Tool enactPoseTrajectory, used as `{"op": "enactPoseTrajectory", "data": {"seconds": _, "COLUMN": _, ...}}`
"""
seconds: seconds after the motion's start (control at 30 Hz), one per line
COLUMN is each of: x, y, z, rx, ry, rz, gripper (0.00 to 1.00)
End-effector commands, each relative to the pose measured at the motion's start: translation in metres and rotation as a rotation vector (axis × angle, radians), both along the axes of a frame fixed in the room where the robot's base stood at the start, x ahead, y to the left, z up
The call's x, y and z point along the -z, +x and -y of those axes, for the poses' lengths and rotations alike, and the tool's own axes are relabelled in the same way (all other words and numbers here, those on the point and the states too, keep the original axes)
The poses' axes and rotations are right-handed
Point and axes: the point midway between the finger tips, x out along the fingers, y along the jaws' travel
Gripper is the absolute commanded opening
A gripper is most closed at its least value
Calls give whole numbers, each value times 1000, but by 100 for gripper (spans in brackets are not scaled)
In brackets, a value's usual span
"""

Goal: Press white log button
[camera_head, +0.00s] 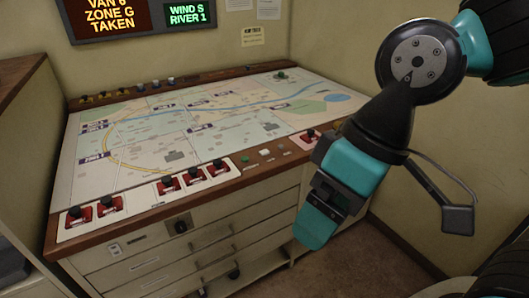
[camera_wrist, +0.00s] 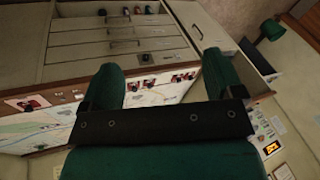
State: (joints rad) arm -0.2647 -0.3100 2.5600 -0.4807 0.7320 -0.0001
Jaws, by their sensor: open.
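The white button (camera_head: 265,152) is a small pale square on the wooden front rail of the map console (camera_head: 140,205). It sits between a green button (camera_head: 245,159) on its left and a greyish one (camera_head: 283,146) on its right. Its label is too small to read. My gripper (camera_head: 318,230), with teal fingers, hangs in front of the console's right front part, to the right of and lower in the picture than the button, apart from it. In the wrist view, the gripper (camera_wrist: 160,68) has its fingers wide apart with nothing between them. I cannot make out the white button there.
Several red-based units with black knobs (camera_head: 193,176) line the front edge; one (camera_head: 310,137) stands right of the buttons, close to my arm. Drawers (camera_head: 190,245) lie below. A lit sign (camera_head: 110,18) hangs behind. A wall bounds the right; floor (camera_head: 345,255) shows in front.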

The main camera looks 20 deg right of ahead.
Motion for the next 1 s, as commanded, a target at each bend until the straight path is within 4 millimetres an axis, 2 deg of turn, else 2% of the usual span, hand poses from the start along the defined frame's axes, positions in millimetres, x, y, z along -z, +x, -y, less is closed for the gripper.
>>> {"op": "enactPoseTrajectory", "data": {"seconds": 0.03, "x": 0, "y": 0, "z": 0, "rx": 0, "ry": 0, "rz": 0, "gripper": 82}}
{"op": "enactPoseTrajectory", "data": {"seconds": 0.3, "x": 0, "y": 0, "z": 0, "rx": 0, "ry": 0, "rz": 0, "gripper": 20}}
{"op": "enactPoseTrajectory", "data": {"seconds": 0.4, "x": 0, "y": 0, "z": 0, "rx": 0, "ry": 0, "rz": 0, "gripper": 0}}
{"op": "enactPoseTrajectory", "data": {"seconds": 1.0, "x": 0, "y": 0, "z": 0, "rx": 0, "ry": 0, "rz": 0, "gripper": 0}}
